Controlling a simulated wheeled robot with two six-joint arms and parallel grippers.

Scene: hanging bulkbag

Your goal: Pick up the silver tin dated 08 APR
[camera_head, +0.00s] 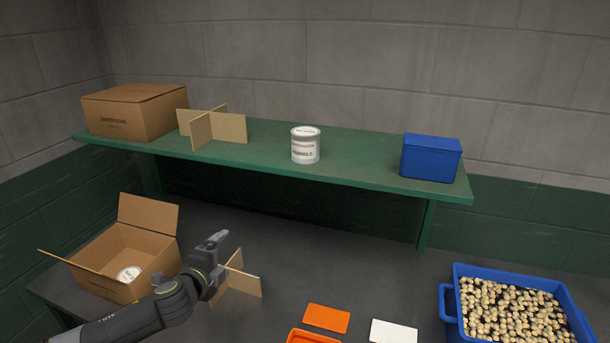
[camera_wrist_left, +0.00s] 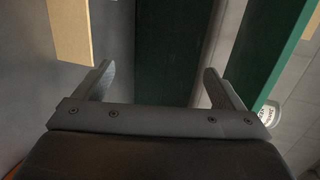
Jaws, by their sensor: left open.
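A silver tin (camera_head: 305,145) with a white label stands upright on the green shelf (camera_head: 360,150); its print is too small to read as a date. A tin (camera_wrist_left: 269,113) also shows at the right edge of the left wrist view. A round white-topped tin (camera_head: 129,273) lies inside the open cardboard box (camera_head: 90,283) on the lower surface; its date is unreadable. My left gripper (camera_head: 218,252) is open and empty, below the shelf and right of the open box. Its two fingers are apart in the left wrist view (camera_wrist_left: 158,70). My right gripper is out of view.
The shelf holds a closed carton (camera_head: 135,110), a cardboard divider (camera_head: 215,128) and a blue box (camera_head: 430,158). Below are another divider (camera_head: 240,280) beside my gripper, an orange piece (camera_head: 327,318), a white piece (camera_head: 393,331) and a blue crate (camera_head: 450,325) of small tan pieces.

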